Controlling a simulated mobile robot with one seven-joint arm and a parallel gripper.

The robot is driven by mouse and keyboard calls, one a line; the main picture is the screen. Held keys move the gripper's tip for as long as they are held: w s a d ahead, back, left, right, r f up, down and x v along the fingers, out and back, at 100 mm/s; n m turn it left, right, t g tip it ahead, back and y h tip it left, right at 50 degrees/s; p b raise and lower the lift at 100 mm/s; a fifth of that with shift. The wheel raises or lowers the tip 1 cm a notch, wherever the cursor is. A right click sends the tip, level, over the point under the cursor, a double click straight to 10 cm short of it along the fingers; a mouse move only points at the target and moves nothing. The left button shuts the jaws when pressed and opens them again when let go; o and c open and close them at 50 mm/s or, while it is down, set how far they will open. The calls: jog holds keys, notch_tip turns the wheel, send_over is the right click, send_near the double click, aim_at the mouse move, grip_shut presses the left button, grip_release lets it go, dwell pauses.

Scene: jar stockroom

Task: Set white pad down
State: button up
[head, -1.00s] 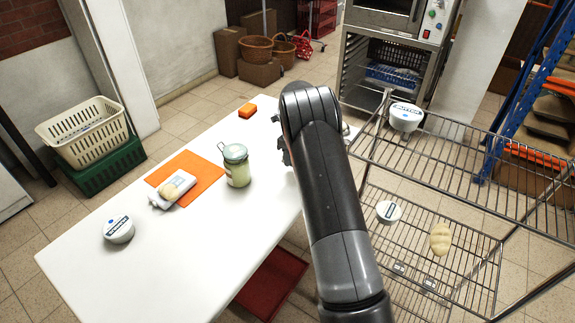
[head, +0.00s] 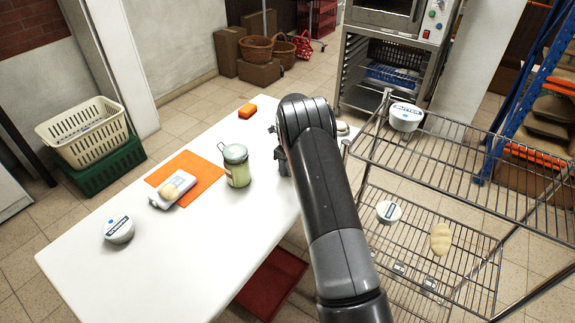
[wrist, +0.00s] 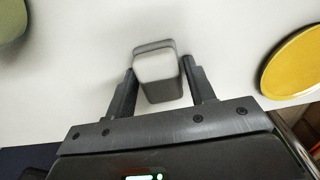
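The white pad (wrist: 157,68), a small block with a white face and grey sides, sits between the fingertips of my gripper (wrist: 160,66) in the wrist view. The fingertips appear to meet its two sides, and it looks slightly tilted. The white table (wrist: 225,30) lies behind it; I cannot tell whether the pad touches it. In the head view my gripper (head: 281,155) is low over the table's right side, right of the glass jar (head: 238,174). My arm hides the pad there.
A wire rack (head: 440,160) stands at the right. A yellow disc (wrist: 296,65) is right of my gripper.

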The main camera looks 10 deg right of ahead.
jog(key=shift+o, duration=1.2)
jog(key=shift+r, duration=0.1)
jog(key=s+r+n+t, duration=0.1)
jog(key=s+r+n, duration=0.15)
jog(key=r, duration=0.95)
jog(key=s+r+n, duration=0.2)
jog(key=s+r, duration=0.2)
jog(key=r, duration=0.7)
jog(key=s+r+n+t, duration=0.2)
jog(key=s+r+n, duration=0.5)
jog(key=s+r, duration=0.5)
jog(key=s+a+n+t, duration=0.1)
jog(key=s+n+t, duration=0.1)
jog(key=s+n, duration=1.3)
jog(key=shift+s+a+f+t, duration=0.2)
jog(key=shift+s+f+t, duration=0.1)
jog(key=shift+s, duration=6.65)
